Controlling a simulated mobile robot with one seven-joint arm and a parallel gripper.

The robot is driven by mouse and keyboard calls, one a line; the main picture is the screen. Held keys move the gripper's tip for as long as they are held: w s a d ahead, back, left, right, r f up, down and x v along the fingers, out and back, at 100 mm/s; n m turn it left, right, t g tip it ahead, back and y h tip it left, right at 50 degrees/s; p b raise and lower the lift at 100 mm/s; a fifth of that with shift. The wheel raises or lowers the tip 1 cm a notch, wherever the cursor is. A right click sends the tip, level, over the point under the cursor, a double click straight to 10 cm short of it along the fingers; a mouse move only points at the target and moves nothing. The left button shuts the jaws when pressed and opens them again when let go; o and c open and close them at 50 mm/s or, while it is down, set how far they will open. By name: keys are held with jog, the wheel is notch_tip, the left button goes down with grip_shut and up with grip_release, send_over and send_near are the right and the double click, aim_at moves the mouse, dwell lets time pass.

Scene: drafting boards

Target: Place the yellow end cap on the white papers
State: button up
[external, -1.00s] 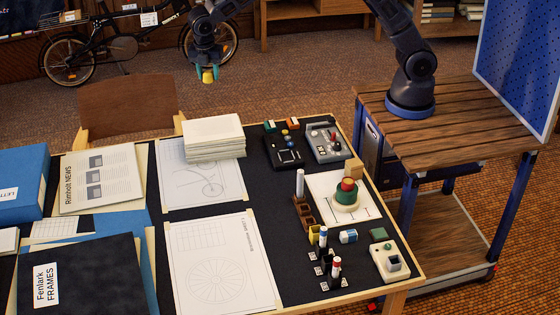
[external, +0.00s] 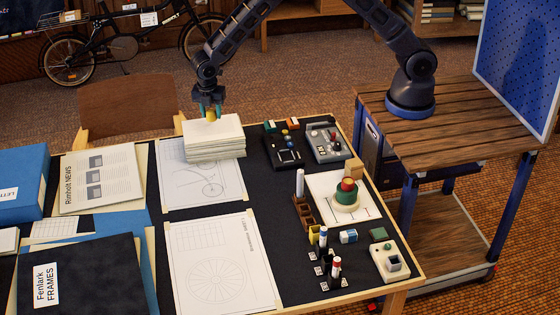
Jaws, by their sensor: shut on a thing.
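The yellow end cap (external: 211,115) is between the fingers of my gripper (external: 210,112). My gripper points down and is shut on it. The white papers (external: 215,146) are a thick stack at the back of the dark table, lying partly over a bicycle drawing. The cap is at the stack's back edge in the picture, close to its top. I cannot tell whether the cap touches the top sheet. The fingers hide part of the cap.
Two drawing sheets lie on the table, one a bicycle drawing (external: 205,187). Small trays (external: 327,143), a white marker (external: 300,183) and a green and red stacked piece (external: 347,196) stand to the right. A brown chair (external: 125,105) is behind the table.

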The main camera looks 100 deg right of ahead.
aim_at(216, 129)
jog(key=shift+f, duration=1.9)
jog(key=shift+f, duration=0.15)
jog(key=o, duration=1)
jog(key=shift+c, duration=0.2)
